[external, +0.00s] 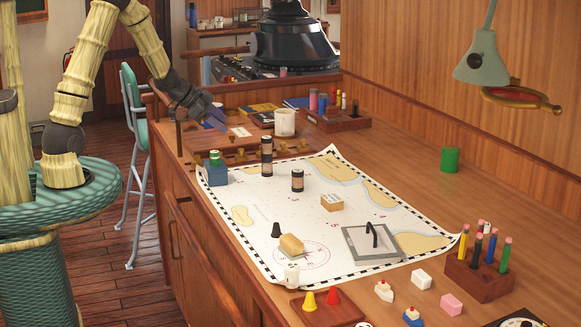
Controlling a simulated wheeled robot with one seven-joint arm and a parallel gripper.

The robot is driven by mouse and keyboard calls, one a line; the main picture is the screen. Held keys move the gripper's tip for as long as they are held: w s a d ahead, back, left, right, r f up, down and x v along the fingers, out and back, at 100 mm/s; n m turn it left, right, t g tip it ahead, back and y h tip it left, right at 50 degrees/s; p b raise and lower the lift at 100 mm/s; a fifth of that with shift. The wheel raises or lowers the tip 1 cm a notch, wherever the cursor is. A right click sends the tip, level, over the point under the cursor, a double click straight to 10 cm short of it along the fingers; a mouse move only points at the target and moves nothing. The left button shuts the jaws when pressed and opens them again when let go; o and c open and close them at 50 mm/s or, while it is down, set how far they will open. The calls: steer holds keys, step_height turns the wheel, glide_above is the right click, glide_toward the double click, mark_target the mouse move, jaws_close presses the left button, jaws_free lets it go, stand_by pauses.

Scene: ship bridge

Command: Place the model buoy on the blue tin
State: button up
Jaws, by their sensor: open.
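The blue tin (215,175) is a small blue block-like box at the left edge of the chart. A small green piece with a dark band (215,158) stands upright on top of it and looks like the model buoy, though it is too small to be sure. My gripper (216,121) is open and appears empty. It is in the air over the left end of the desk, above and apart from the blue tin. Its finger tips are small and partly hidden by their angle.
Two dark banded cylinders (297,181) stand on the chart (335,215). A white mug (284,122), books and a wooden pen holder (338,121) are behind. Cones (309,301), toy boats (384,291) and a pencil block (480,277) stand in front. The desk's right side is mostly clear.

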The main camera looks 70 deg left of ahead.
steer(key=s+d+n+g, duration=0.4)
steer(key=s+d+g, duration=0.2)
steer(key=s+d, duration=1.1)
steer(key=shift+s+d+r+n+g, duration=0.3)
steer(key=shift+s+r+g, duration=0.1)
steer(key=shift+s+r, duration=0.05)
steer(key=shift+o, duration=0.2)
steer(key=shift+w, duration=0.1)
